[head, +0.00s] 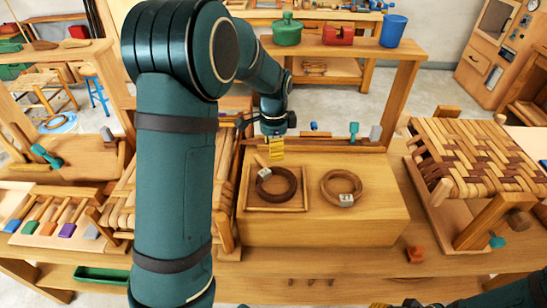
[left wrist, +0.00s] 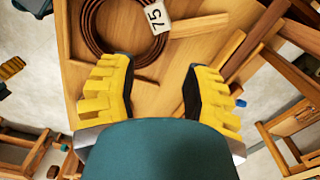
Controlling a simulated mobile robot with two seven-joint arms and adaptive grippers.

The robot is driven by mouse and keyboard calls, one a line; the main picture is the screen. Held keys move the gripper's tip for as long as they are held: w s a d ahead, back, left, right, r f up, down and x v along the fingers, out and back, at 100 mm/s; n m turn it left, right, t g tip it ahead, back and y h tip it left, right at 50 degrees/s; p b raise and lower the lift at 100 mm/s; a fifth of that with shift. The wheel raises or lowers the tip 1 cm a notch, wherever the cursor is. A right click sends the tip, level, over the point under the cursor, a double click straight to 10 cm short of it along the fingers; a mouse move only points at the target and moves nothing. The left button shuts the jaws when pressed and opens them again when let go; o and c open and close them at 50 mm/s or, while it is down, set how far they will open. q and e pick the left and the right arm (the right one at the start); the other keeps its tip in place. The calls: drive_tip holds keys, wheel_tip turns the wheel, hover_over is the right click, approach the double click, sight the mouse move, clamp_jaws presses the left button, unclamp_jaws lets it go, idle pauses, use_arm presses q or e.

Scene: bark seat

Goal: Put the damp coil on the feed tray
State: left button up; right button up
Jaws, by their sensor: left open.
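Two tagged coils show in the head view. A dark brown coil (head: 291,193) lies inside the shallow square wooden tray (head: 306,204), likely the feed tray. A lighter brown coil (head: 326,184) lies on the bench block to its right, outside the tray. No readable label says which is damp; the darker one looks wetter. My left gripper (head: 277,155) is open and empty, above the tray's far edge. In the left wrist view its yellow fingers (left wrist: 158,88) are apart, with a dark coil (left wrist: 91,40) tagged 75 beyond them. My right gripper (head: 388,305) barely shows at the bottom edge.
A woven seat (head: 490,150) on a wooden frame stands right of the bench block (head: 325,228). Small tools line the back rail (head: 320,141). My left arm hides much of the left side. Bare wood surrounds the lighter coil.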

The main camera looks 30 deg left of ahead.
use_arm(q)
drive_tip(key=shift+r, duration=1.65)
